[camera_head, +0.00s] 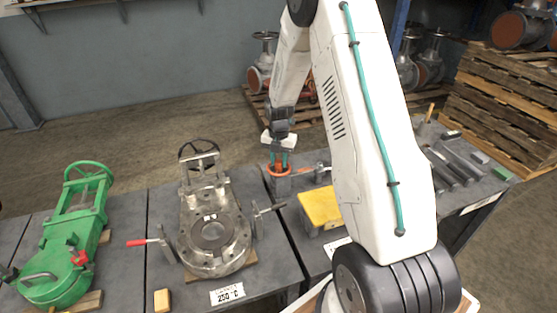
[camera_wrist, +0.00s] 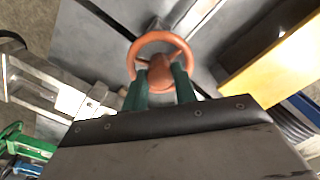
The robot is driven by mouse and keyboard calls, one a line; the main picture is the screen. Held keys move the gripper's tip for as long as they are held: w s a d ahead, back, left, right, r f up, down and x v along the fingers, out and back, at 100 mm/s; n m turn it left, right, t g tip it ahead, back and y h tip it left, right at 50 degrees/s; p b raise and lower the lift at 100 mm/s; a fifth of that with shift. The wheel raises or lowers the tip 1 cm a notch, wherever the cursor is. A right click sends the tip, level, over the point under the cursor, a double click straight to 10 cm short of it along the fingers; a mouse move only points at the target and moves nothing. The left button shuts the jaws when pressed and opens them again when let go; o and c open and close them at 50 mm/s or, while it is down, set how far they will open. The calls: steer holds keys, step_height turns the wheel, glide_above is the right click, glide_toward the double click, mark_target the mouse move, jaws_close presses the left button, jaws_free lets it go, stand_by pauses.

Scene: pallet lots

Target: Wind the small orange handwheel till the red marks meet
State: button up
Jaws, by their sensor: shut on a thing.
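The small orange handwheel (camera_head: 279,170) sits on a small fixture on the dark workbench, right of the grey valve. It shows in the wrist view (camera_wrist: 185,45) as a ring with a round hub. My gripper (camera_head: 279,161) reaches down to it from above. In the wrist view its two green fingers (camera_wrist: 166,78) are closed on the hub, inside or across the ring. I cannot make out any red marks; the fingers and the wheel may hide them.
A grey valve (camera_head: 197,245) with a black handwheel stands left of my gripper. A green valve (camera_head: 55,265) is further left. A yellow block (camera_head: 320,207) lies close on the right. Pallets (camera_head: 505,100) are stacked behind the bench.

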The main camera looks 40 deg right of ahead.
mark_target(278, 161)
steer(key=shift+w+r, duration=0.1)
steer(key=shift+w, duration=0.05)
stand_by(0.4)
steer(key=o, duration=0.8)
steer(key=shift+o, duration=0.8)
step_height(278, 161, up, 8)
steer(key=shift+f, duration=0.15)
steer(key=shift+a, duration=0.1)
